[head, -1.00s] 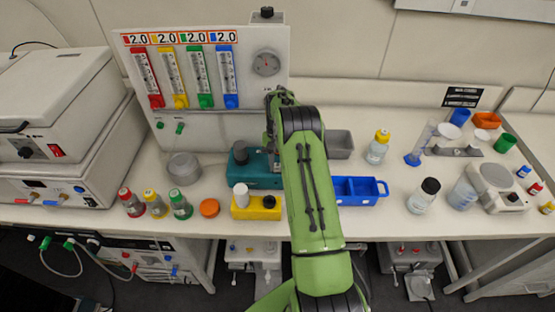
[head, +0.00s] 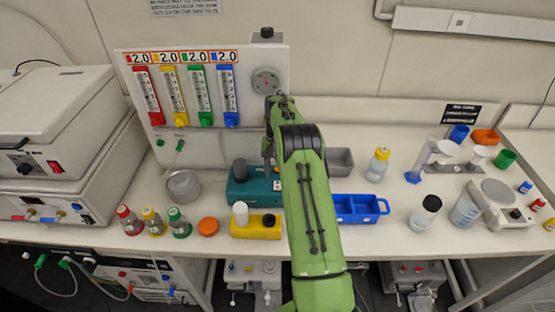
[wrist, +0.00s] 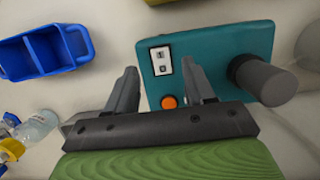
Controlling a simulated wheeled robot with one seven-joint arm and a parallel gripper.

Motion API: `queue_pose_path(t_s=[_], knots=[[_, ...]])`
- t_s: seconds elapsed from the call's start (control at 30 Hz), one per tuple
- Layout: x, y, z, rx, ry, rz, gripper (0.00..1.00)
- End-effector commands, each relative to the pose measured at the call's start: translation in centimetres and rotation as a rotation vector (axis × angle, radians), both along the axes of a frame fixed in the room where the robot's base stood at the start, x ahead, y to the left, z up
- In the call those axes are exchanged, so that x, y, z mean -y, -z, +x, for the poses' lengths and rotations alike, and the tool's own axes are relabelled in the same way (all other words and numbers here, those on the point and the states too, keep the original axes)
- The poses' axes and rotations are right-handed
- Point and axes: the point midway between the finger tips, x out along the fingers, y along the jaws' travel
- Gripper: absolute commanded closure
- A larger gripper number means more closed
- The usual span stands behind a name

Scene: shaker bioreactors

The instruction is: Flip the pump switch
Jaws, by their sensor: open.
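A teal box (head: 243,192) with a dark grey cylinder on its left stands on the bench in the head view. An orange round button (wrist: 169,101) sits beside the panel. My gripper (wrist: 160,76) is open and empty, with its fingers apart on either side of the switch panel in the picture. The right finger overlaps the box's image. Contact cannot be told. In the head view my arm hides part of the gripper above the box.
A yellow box (head: 250,230) with a white cylinder stands in front of the teal box. A blue tray (head: 357,208) and a grey bin (head: 339,161) are to the right. A flowmeter board (head: 205,85) rises behind. Small capped bottles (head: 152,221) stand left.

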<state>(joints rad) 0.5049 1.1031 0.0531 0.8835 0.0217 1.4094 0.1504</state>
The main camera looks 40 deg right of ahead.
Motion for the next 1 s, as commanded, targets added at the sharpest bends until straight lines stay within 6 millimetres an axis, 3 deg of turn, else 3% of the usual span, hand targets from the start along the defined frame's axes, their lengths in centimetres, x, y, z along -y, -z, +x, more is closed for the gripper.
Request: queue_pose_path(t_s=[0.1, 0.33, 1.0], knots=[[0.6, -3.3, 0.8, 0.005, 0.0, -0.003, 0.47], [1.1, -6.9, 1.5, 0.002, 0.0, -0.001, 0.47], [1.1, -7.4, 1.6, 0.001, -0.001, 0.0, 0.47]])
